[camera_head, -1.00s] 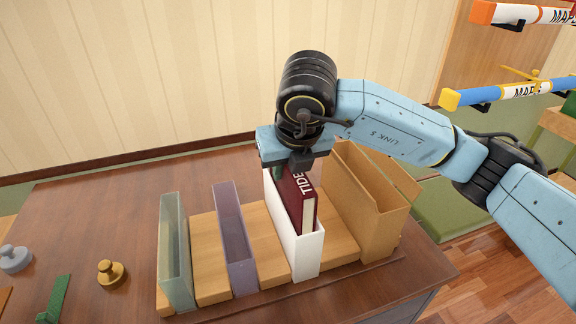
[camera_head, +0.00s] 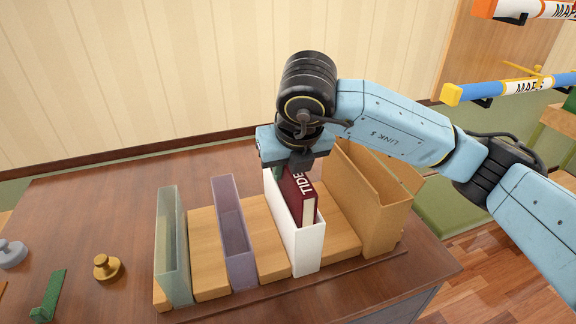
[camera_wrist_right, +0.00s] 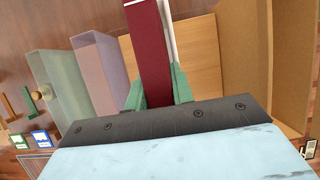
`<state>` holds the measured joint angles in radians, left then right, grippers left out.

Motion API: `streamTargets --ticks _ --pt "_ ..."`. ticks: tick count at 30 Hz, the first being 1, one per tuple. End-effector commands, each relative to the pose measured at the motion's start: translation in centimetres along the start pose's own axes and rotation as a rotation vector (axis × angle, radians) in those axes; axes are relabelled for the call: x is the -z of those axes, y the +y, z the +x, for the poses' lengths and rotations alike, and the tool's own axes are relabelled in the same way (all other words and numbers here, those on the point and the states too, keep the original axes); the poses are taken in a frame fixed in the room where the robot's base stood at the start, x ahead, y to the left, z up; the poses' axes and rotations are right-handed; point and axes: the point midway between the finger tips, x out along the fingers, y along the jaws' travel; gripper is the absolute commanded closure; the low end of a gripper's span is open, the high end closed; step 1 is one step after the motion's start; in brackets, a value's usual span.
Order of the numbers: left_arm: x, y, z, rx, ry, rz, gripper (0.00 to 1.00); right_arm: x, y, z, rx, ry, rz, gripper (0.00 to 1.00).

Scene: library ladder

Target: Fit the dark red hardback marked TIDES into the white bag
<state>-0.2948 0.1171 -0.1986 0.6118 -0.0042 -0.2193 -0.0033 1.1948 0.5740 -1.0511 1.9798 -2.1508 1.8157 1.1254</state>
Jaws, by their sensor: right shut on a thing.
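The dark red hardback (camera_head: 299,196), with part of the word TIDES showing, stands upright in the mouth of the white bag (camera_head: 307,251). Its upper part sticks out above the rim, and its lower part is hidden by the bag's walls. My right gripper (camera_head: 289,170) is above the bag and shut on the book's far top end. In the right wrist view, the green fingers of the right gripper (camera_wrist_right: 160,92) sit on both sides of the book (camera_wrist_right: 150,40). A white strip of the bag (camera_wrist_right: 167,25) shows beside it. My left gripper is not in view.
A purple translucent holder (camera_head: 235,235) and a greenish one (camera_head: 173,250) stand left of the bag. A tall open cardboard box (camera_head: 382,225) stands close on its right. A brass weight (camera_head: 107,267) and a green object (camera_head: 50,295) lie on the table's left.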

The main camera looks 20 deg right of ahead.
Motion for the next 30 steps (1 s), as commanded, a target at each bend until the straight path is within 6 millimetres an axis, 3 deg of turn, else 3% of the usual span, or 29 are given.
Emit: streamTargets --ticks 7,8,13,20,23,30 --pt "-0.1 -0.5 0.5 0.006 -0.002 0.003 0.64 0.2 0.0 0.5 -0.001 -0.002 0.001 1.00" --pt "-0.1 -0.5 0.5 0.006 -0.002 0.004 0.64 0.2 0.0 0.5 0.000 -0.001 0.001 0.75" --pt "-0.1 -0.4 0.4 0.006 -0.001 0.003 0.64 0.2 0.0 0.5 0.000 0.001 0.000 0.53" --pt "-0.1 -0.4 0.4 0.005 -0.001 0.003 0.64 0.2 0.0 -0.1 0.001 0.003 0.000 0.51" --pt "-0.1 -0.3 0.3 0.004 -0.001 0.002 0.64 0.2 0.0 -1.6 -0.001 -0.001 -0.001 0.51" --pt "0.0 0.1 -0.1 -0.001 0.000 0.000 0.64 0.1 0.0 -7.2 -0.002 -0.007 0.000 0.51"
